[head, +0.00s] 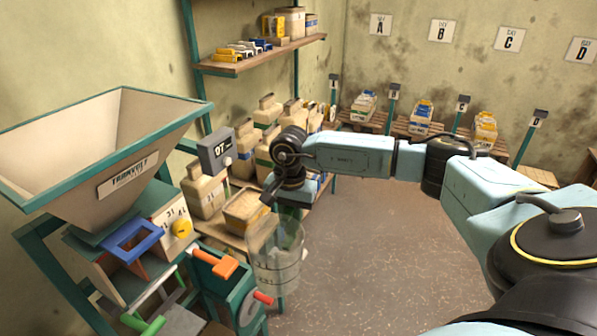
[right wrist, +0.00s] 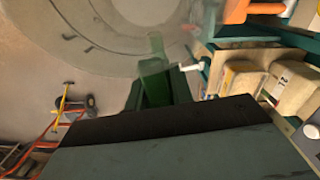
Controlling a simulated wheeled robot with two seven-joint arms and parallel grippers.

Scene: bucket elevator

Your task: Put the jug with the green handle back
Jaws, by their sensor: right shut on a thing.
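The jug (head: 272,262) is clear, with measuring lines on its side and a green handle (head: 292,236). My right gripper (head: 287,207) is shut on the green handle, and the jug hangs below it, roughly upright, in front of the lower shelf. In the right wrist view the green handle (right wrist: 156,78) stands between the fingers, and the round jug (right wrist: 130,50) shows beyond it. The jug looks empty; its base is clear of the gripper. My left gripper is not in view.
A hopper machine (head: 112,165) with a teal box (head: 222,285) and orange lever (head: 215,258) stands at left, close to the jug. Shelves (head: 232,238) of canisters stand behind. Pallets of bags (head: 420,115) line the back wall. The floor (head: 390,270) is open at right.

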